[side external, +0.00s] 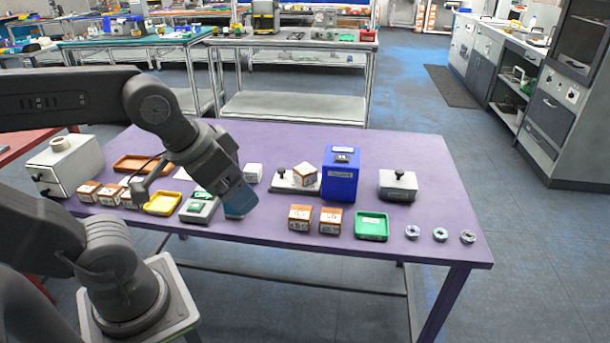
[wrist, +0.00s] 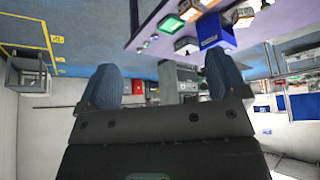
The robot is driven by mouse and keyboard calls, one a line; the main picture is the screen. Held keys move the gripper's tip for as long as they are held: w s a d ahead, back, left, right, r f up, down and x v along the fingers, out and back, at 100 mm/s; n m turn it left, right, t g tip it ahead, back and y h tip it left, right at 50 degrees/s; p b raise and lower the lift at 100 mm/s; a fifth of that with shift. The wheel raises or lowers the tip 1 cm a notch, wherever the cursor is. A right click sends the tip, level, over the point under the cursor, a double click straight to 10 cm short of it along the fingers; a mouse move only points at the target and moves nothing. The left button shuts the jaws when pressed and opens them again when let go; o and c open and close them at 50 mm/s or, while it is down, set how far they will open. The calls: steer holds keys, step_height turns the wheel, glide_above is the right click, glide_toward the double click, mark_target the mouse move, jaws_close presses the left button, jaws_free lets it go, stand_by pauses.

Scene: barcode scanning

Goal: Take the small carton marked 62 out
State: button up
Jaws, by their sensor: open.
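Several small brown-and-white cartons stand on the purple table (side external: 400,235). Two stand at the front middle, a left one (side external: 300,217) and a right one (side external: 330,220). A row (side external: 110,194) stands at the left, and one carton (side external: 305,175) rests on a pale plate. Their printed numbers are too small to read surely, so I cannot tell which is marked 62. My gripper (side external: 238,206) is low over the table, beside the grey scale-like device, apart from the front cartons. In the wrist view my gripper (wrist: 163,85) has its blue fingers spread, with nothing between them.
A blue bin (side external: 341,180) stands behind the front cartons. A green tray (side external: 371,226), several metal rings (side external: 440,234) and a grey knobbed block (side external: 397,186) are at the right. A yellow tray (side external: 163,204) and white box (side external: 68,165) are at the left.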

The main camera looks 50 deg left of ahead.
steer(key=w+a+r+m+g, duration=0.1)
steer(key=w+a+r+m, duration=0.1)
steer(key=w, duration=0.4)
steer(key=w+a+r+m+g, duration=0.1)
steer(key=w+a+r+m, duration=0.15)
steer(key=w, duration=0.35)
steer(key=m+g, duration=0.4)
steer(key=m, duration=1)
glide_above(305, 169)
step_height(305, 169, down, 18)
steer(key=shift+n, duration=0.25)
step_height(305, 169, down, 7)
steer(key=shift+a+f, duration=0.1)
steer(key=shift+f, duration=3.05)
steer(key=shift+r, duration=0.1)
steer(key=c, duration=1.2)
